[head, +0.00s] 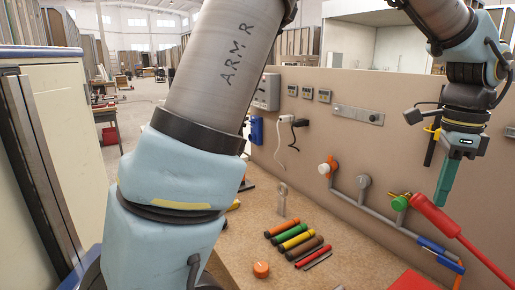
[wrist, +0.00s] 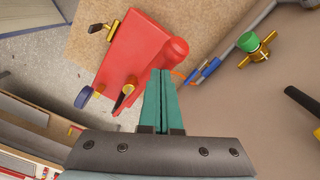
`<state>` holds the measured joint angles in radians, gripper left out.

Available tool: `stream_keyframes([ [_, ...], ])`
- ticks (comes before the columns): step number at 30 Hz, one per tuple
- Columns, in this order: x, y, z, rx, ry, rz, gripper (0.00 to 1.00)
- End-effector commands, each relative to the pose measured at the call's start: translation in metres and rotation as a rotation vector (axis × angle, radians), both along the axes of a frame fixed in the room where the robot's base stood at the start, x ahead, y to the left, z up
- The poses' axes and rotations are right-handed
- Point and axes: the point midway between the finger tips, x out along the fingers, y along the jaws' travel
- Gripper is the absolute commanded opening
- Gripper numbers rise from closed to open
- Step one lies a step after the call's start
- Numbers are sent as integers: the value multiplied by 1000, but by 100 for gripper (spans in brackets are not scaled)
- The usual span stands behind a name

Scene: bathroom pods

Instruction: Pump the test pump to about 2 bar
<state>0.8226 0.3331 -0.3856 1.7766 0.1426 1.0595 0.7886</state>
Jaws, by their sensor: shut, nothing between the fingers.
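The test pump (wrist: 133,52) is a red box in the wrist view, with brass fittings and a round blue part (wrist: 83,97) at its edge. In the head view part of a red body (head: 413,282) shows at the bottom right edge. Its long red lever (head: 450,226) slants up to a thick grip; in the wrist view the lever's rounded red end (wrist: 176,49) points toward the camera. My gripper (head: 441,203) has teal fingers, shut and empty, pointing down close above the lever's grip; I cannot tell if they touch. The fingertips also show in the wrist view (wrist: 161,73). No pressure reading is legible.
A grey pipe (head: 378,212) with an orange-and-white valve (head: 327,168) and a green-handled valve (head: 401,202) runs along the panel behind the lever.

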Motion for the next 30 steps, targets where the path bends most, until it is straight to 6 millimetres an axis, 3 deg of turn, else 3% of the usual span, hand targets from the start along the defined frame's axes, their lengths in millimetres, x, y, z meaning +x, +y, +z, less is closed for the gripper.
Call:
stream_keyframes([
  [3, 0, 0, 11, -1, 0, 0, 0],
  [16, 0, 0, 8, 0, 1, 0, 0],
  [28, -1, 0, -48, 1, 3, 1, 0],
  [30, -1, 0, -43, 0, 1, 1, 0],
])
